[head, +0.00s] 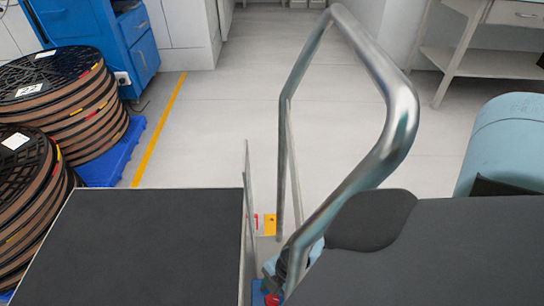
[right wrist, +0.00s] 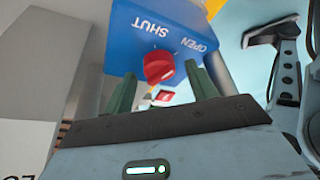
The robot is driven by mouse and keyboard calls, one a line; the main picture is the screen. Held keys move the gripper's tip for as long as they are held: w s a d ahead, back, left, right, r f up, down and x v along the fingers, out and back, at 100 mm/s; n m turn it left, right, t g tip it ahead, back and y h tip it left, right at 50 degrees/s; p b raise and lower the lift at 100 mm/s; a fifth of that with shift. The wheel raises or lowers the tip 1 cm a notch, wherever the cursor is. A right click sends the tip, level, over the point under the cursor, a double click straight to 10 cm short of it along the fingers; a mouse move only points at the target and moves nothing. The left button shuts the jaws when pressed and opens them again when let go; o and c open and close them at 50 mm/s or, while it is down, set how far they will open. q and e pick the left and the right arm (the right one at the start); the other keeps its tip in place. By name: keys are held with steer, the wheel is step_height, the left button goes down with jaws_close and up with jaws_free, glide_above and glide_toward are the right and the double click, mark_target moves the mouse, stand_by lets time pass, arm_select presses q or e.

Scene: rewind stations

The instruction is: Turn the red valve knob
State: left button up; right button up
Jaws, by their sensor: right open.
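The red valve knob (right wrist: 159,67) shows in the right wrist view on a blue panel (right wrist: 135,38). The panel carries the words SHUT and OPEN, upside down in this view. My right gripper (right wrist: 163,80) is open. Its two green fingers point at the panel, one to each side of the knob in the picture, with nothing between them that I can see held. I cannot tell whether they touch the knob. In the head view a small red part (head: 271,299) and a bit of blue show at the bottom edge, mostly hidden. My left gripper is not in view.
A bent metal rail (head: 395,110) rises in the middle of the head view. Stacked black reels (head: 60,75) stand on a blue pallet (head: 115,160) at left, near a blue cabinet (head: 128,45). A grey table (head: 455,60) stands at back right. The floor between is clear.

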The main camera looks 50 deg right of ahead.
steer(key=shift+a+f, duration=0.1)
steer(key=shift+f, duration=0.25)
steer(key=c, duration=1)
steer(key=shift+r+m+t+p, duration=0.3)
steer(key=shift+m+p, duration=0.4)
steer(key=shift+p, duration=0.2)
steer(key=shift+f+m+h+p, duration=0.1)
steer(key=shift+m+h+p, duration=0.2)
steer(key=shift+m+p, duration=0.25)
steer(key=shift+f+m, duration=0.15)
steer(key=shift+m, duration=0.1)
steer(key=o, duration=1)
steer(key=shift+t, duration=0.3)
